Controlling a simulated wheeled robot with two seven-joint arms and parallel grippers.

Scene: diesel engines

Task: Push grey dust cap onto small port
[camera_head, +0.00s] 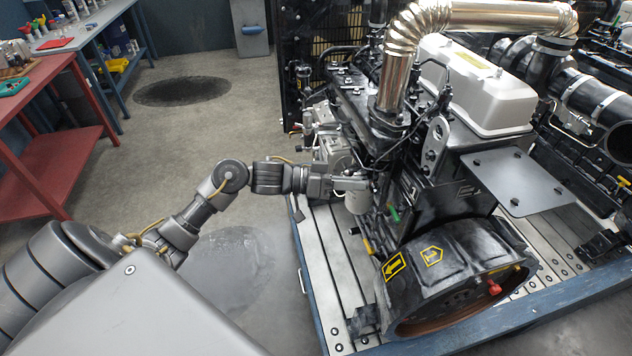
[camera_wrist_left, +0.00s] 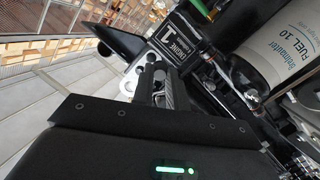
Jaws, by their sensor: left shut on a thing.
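My left gripper (camera_head: 347,184) reaches in from the left to the side of the diesel engine (camera_head: 455,160), just above a white fuel filter (camera_head: 357,202). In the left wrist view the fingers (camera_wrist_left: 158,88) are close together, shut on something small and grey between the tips. I take it for the grey dust cap, but its shape is mostly hidden by the fingers. The fuel filter also shows in the left wrist view (camera_wrist_left: 285,42), to the right of the fingers. I cannot make out the small port. My right gripper is not in view.
Close around the fingers are a black labelled block (camera_wrist_left: 182,42), metal fittings (camera_wrist_left: 238,72) and a green part (camera_wrist_left: 203,8). The engine stands on a slatted pallet (camera_head: 325,262) with a blue frame. A red bench (camera_head: 50,160) stands left; the floor between is clear.

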